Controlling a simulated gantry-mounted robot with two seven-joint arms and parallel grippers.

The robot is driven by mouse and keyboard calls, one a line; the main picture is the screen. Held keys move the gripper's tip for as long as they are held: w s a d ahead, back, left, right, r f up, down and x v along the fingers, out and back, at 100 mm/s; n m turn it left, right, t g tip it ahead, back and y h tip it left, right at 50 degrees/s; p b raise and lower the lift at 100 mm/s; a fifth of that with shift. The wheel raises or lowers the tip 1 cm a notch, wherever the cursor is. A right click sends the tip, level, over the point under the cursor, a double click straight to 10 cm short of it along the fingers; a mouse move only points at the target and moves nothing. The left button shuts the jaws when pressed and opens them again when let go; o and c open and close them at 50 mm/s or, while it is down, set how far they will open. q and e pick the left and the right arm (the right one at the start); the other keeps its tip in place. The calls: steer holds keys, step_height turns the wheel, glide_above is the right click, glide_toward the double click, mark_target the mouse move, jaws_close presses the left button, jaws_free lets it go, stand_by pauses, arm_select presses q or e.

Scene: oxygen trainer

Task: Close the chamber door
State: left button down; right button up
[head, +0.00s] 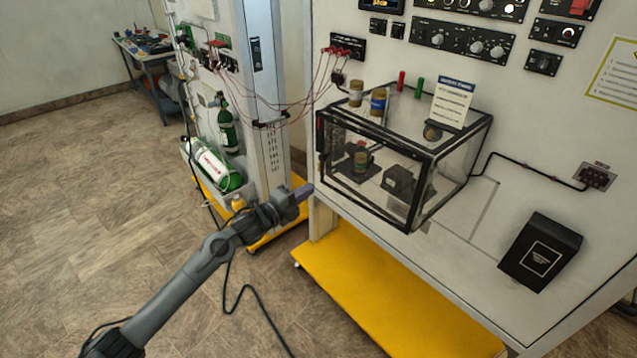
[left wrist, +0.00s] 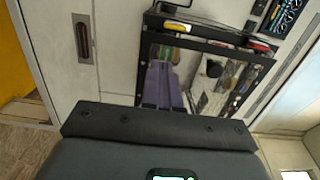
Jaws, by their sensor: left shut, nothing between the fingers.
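The chamber (head: 462,165) is a clear box with black edges on the white bench. Its front is a clear panel in a black frame (head: 372,208), which looks like the door. The panel stands close to the chamber front; I cannot tell whether it is fully shut. In the left wrist view a black-framed clear panel (left wrist: 215,103) fills the middle, with reflections on it. My left gripper (head: 304,192) is shut and empty, just left of the chamber's lower front corner. Its purple fingers (left wrist: 163,85) show before the panel; contact is unclear. My right gripper is out of view.
Jars (head: 356,93) and a sign card (head: 452,104) stand on the chamber top. A black box (head: 540,252) sits on the bench at right. A white column (head: 265,90) with green cylinders (head: 228,130) stands at left. A yellow base (head: 385,305) lies below the bench.

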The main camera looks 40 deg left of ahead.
mark_target(325, 178)
arm_select(q)
steer(key=shift+w+d, duration=0.2)
steer(key=shift+w, duration=1.15)
steer(key=shift+w+d, duration=0.15)
steer(key=shift+w, duration=1.15)
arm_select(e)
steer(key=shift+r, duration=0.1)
arm_select(q)
steer(key=shift+a, duration=0.1)
